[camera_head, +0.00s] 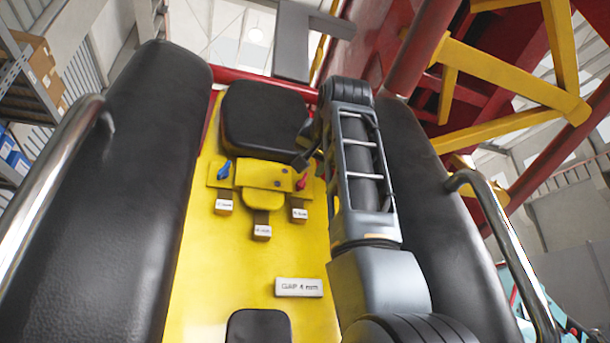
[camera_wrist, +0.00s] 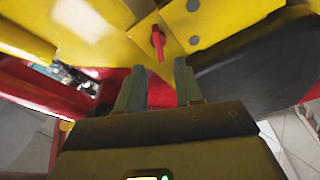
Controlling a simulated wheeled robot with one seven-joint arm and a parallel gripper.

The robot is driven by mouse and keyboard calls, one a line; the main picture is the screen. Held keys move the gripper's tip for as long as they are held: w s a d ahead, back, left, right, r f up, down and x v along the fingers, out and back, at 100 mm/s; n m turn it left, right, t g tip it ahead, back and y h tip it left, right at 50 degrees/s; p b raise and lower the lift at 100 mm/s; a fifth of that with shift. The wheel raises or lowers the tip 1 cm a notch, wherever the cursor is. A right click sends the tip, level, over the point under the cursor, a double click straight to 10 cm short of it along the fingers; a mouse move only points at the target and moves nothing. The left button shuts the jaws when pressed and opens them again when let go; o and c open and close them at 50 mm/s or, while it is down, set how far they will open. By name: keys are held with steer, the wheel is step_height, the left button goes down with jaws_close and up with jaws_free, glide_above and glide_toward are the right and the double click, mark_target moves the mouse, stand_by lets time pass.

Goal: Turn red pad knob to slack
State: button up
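The red pad knob (camera_head: 301,182) sits on the right side of the yellow bracket in the head view. In the wrist view the red knob (camera_wrist: 157,42) stands on the yellow plate, just beyond the fingertips and between their lines. My gripper (camera_wrist: 158,80) is open, with its two fingers apart and nothing between them. The fingers look apart from the knob, though the exact distance is hard to tell. In the head view my arm reaches up the right side, and its gripper end (camera_head: 308,155) is dark and partly hidden near the black pad.
A blue knob (camera_head: 224,170) sits on the bracket's left side. Small labelled tabs (camera_head: 262,232) hang below the bracket. A "GAP 4 mm" label (camera_head: 299,287) lies on the yellow panel. Long black cushions (camera_head: 140,190) and chrome rails (camera_head: 45,190) flank the panel.

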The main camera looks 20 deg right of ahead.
mark_target(305, 177)
steer(key=w, duration=0.2)
steer(key=w+p, duration=0.1)
steer(key=w, duration=0.1)
steer(key=w+p, duration=0.1)
steer(key=w, duration=0.1)
steer(key=shift+d, duration=0.35)
jaws_close()
